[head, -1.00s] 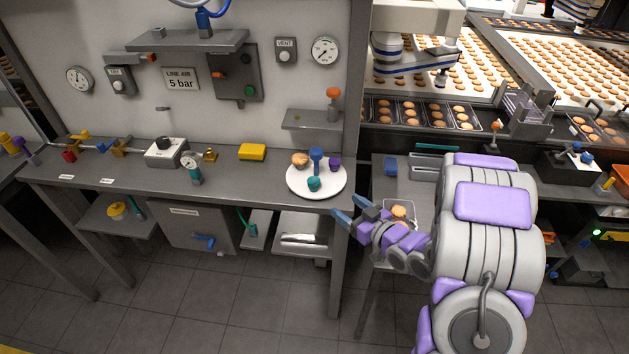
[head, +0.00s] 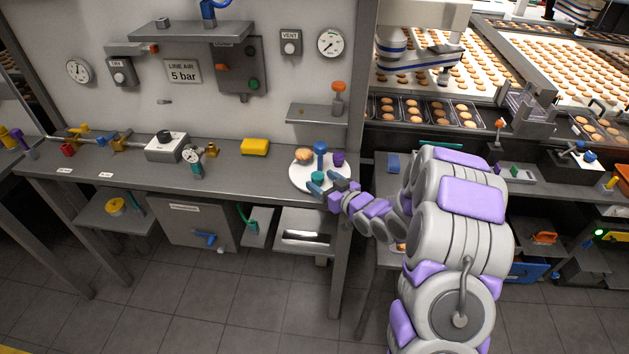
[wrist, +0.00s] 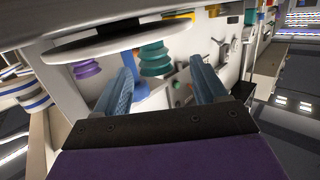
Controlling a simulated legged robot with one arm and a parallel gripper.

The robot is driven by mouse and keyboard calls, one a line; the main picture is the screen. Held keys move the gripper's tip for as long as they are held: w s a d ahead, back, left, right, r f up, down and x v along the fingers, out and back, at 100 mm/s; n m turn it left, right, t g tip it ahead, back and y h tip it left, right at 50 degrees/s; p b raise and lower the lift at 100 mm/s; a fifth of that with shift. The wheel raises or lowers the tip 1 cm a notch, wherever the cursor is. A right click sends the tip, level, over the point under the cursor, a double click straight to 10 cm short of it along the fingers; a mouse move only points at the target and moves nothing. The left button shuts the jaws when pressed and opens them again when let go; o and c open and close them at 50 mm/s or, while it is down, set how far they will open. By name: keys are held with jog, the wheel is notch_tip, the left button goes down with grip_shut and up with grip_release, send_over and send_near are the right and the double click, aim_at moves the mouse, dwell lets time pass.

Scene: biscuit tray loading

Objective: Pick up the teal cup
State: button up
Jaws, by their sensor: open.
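The teal cup (head: 318,176) is small and ribbed and sits near the front edge of a round white plate (head: 298,184). My gripper (head: 324,182) is open at the plate's front right edge, with its blue fingers by the cup. The wrist view appears upside down. There the teal cup (wrist: 155,58) shows between and just beyond the open fingertips (wrist: 161,66), and no grip on it is visible. Beside it on the plate are a blue upright piece (head: 320,150), a purple cup (head: 339,158) and a biscuit (head: 303,155).
The plate lies at the right end of a grey bench (head: 240,181). A yellow block (head: 255,147) and a small gauge (head: 195,158) stand to its left. A low shelf (head: 318,112) with an orange-topped fitting (head: 338,92) is on the wall behind the plate.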

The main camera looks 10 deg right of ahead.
aim_at(319, 175)
jog(key=shift+w+a+f+b, duration=0.1)
jog(key=shift+w+f+b, duration=0.05)
jog(key=shift+w, duration=0.45)
jog(key=shift+w+a+f+b, duration=0.1)
jog(key=shift+w+f+b, duration=0.1)
jog(key=shift+w, duration=0.4)
jog(key=shift+w+a+f+b, duration=0.1)
jog(key=shift+w+b, duration=0.05)
jog(key=shift+w, duration=0.45)
jog(key=shift+a, duration=0.5)
jog(key=shift+c, duration=1.4)
jog(key=shift+d, duration=0.35)
jog(key=c, duration=0.8)
jog(key=shift+a, duration=0.1)
jog(key=shift+r, duration=0.15)
